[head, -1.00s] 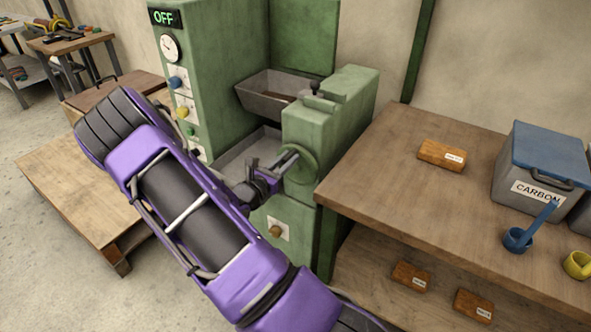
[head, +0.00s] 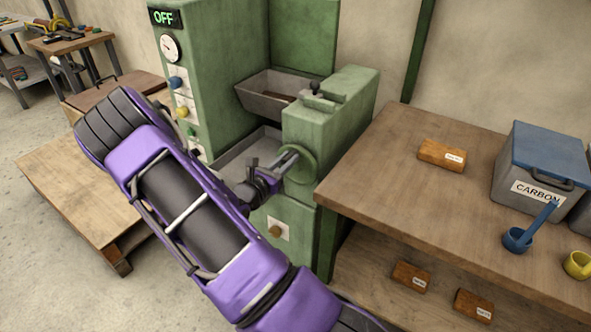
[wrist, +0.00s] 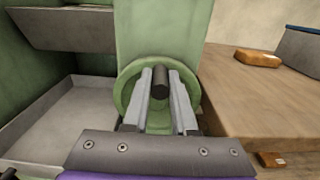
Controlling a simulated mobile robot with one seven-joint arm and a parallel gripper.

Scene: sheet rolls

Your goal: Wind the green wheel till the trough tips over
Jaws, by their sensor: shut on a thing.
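The green wheel (head: 304,164) sits on the front of the green machine's right-hand block. In the wrist view the wheel (wrist: 126,92) faces me, with a dark handle (wrist: 160,82) sticking out from it. My gripper (head: 285,160) is at the wheel; in the wrist view its fingers (wrist: 160,95) are shut on the handle, one on each side. The grey trough (head: 262,103) is up in the machine, left of the block, and looks upright. It shows at the upper left of the wrist view (wrist: 65,35). Something dark lies in it.
A grey tray (wrist: 62,115) lies below the trough. A wooden bench (head: 400,190) stands close on the right, with a brick (head: 441,155) and a CARBON bin (head: 535,185).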

